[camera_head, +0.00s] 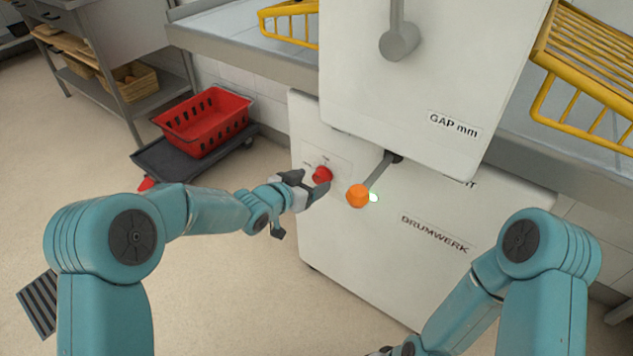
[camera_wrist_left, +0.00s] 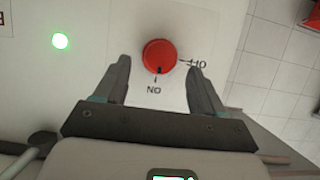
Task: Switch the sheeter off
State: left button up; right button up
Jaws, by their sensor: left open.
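The sheeter (camera_head: 370,240) is a white machine with a red rotary knob (camera_head: 321,174) on its lower front. In the left wrist view the knob (camera_wrist_left: 159,57) has a dark pointer mark toward the label "ON", which reads upside down. A second label beside the knob is partly covered by a finger. A green lamp (camera_wrist_left: 60,40) glows on the panel. My left gripper (camera_head: 308,187) is open in front of the knob, with its fingers on either side in the wrist view; contact cannot be told. My right gripper is barely visible at the bottom edge.
An orange-ended lever (camera_head: 358,196) sticks out right of the knob. Yellow wire guards (camera_head: 585,60) flank the machine above. A red basket (camera_head: 203,122) on a dark dolly (camera_head: 170,160) stands left. The floor in front is mostly clear.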

aim_at(318, 178)
pick_arm(q)
jog(key=shift+x, duration=1.6)
